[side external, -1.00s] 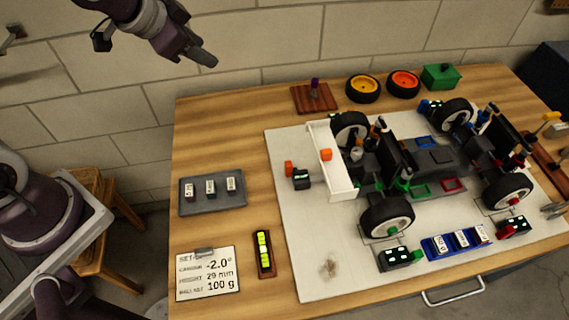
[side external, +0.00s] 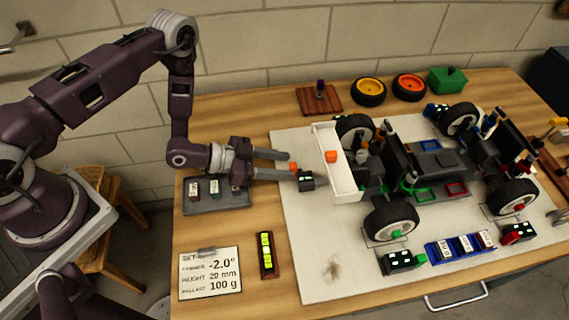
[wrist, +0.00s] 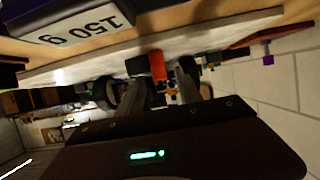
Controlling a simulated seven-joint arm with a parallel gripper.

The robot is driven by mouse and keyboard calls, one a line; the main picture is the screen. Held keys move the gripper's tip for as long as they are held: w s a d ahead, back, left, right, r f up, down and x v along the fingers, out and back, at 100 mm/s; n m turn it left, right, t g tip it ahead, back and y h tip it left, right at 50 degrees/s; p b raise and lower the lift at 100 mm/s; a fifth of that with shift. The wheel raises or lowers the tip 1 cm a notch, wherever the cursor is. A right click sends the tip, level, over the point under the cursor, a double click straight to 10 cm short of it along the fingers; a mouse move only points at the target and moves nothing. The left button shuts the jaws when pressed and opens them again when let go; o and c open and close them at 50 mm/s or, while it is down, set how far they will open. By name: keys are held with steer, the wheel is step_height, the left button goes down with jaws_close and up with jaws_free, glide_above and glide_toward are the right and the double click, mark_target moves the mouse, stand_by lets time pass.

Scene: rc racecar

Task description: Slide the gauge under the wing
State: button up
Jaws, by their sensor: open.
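The gauge (side external: 306,182) is a small black box with a green display and an orange grip on its left. It rests on the white board, left of the white wing (side external: 338,178) and apart from it. The wing is a long plate at the car's left end, with an orange block on it. My gripper (side external: 290,166) is low and level, pointing right. Its two open fingers reach along either side of the gauge's orange grip. In the wrist view the orange grip (wrist: 157,66) shows between the fingers (wrist: 160,86); contact cannot be told.
The car (side external: 435,165) stands on the white board (side external: 310,270). A grey tray (side external: 215,205) with small weights lies under my wrist. A setup card (side external: 210,273) and a yellow level (side external: 266,255) lie in front. Loose wheels (side external: 369,91) and a wooden stand (side external: 319,99) are behind.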

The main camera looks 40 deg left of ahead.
steer(key=shift+w+d+f, duration=0.2)
steer(key=shift+w+d, duration=0.15)
steer(key=shift+w, duration=0.05)
jaws_close()
stand_by(1.2)
